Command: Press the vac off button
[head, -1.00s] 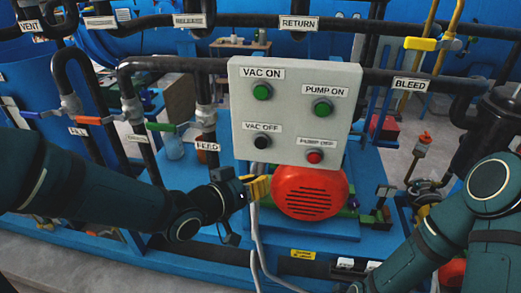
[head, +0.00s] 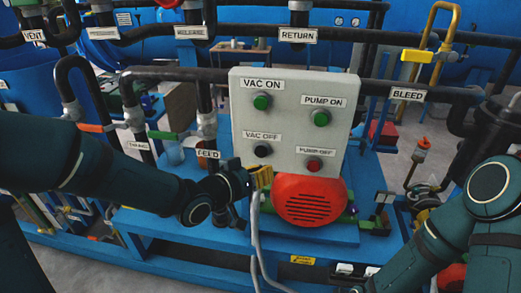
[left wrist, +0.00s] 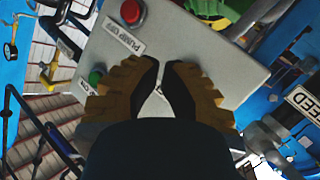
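The black vac off button (head: 263,150) sits at the lower left of the grey control panel (head: 335,180), under its VAC OFF label (head: 262,136). My left gripper (head: 264,177), with yellow-brown fingers, is just below that button in the head view and appears apart from it. In the left wrist view, its two fingers (left wrist: 162,68) are nearly together with nothing seen between them, and the panel (left wrist: 205,60) is behind them. The vac off button cannot be made out there. My right arm shows at the right of the head view, but its gripper does not.
The panel also has the green vac on button (head: 262,102), the green pump on button (head: 321,118) and the red pump off button (head: 314,165). A red motor cover (head: 310,202) is close below the panel. Grey cables (head: 256,235) hang below the gripper.

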